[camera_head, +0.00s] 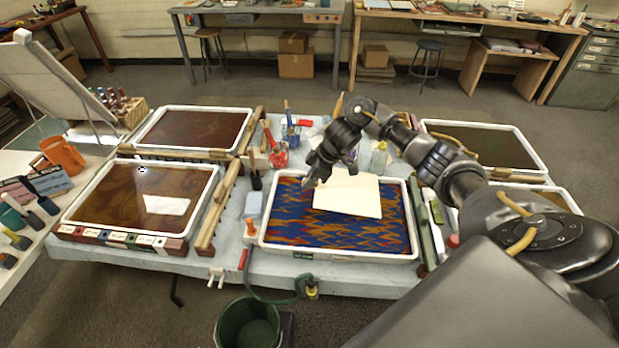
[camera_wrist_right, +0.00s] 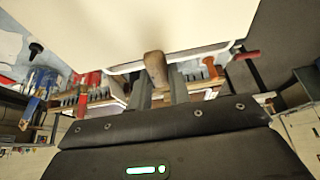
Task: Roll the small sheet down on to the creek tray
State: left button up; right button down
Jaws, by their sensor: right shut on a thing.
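The small sheet (camera_head: 350,198) is a cream-white rectangle over the upper middle of a white-rimmed tray (camera_head: 337,256) with blue, orange and red marbling. The tray's label is too small to read. I cannot tell whether the sheet's near edge touches the marbled surface. My right gripper (camera_head: 318,178) is at the sheet's far left side, above the tray. In the right wrist view its fingers (camera_wrist_right: 158,85) are shut on a small wooden grip (camera_wrist_right: 155,68) at the sheet's edge, and the sheet (camera_wrist_right: 130,25) fills the top. My left gripper is not in view.
A dark green tray (camera_head: 535,160) is at the right. Brushes and bottles (camera_head: 277,155) stand behind the middle tray. A green bucket (camera_head: 249,325) is below the front edge.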

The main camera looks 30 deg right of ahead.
jog(key=shift+r+p, duration=0.1)
jog(key=shift+p, duration=0.25)
jog(key=b, duration=0.3)
send_over(306, 210)
jog(key=d, duration=0.1)
jog(key=shift+s+f, duration=0.2)
jog(key=shift+f, duration=1.25)
jog(key=shift+s+f, duration=0.2)
jog(key=shift+f, duration=1.25)
jog(key=shift+f+b, duration=0.65)
jog(key=shift+f, duration=1.55)
jog(key=shift+w+a+f+g+h+p, duration=0.1)
jog(key=shift+f+g+h+p, duration=0.15)
jog(key=shift+f, duration=0.35)
jog(key=shift+w+a+f+g+h+p, duration=0.15)
jog(key=shift+f+h, duration=0.1)
jog(key=shift+f, duration=0.3)
jog(key=shift+s+f+p, duration=0.1)
jog(key=shift+f+p, duration=0.3)
jog(key=c, duration=0.9)
grip_release()
jog(key=shift+r, duration=0.1)
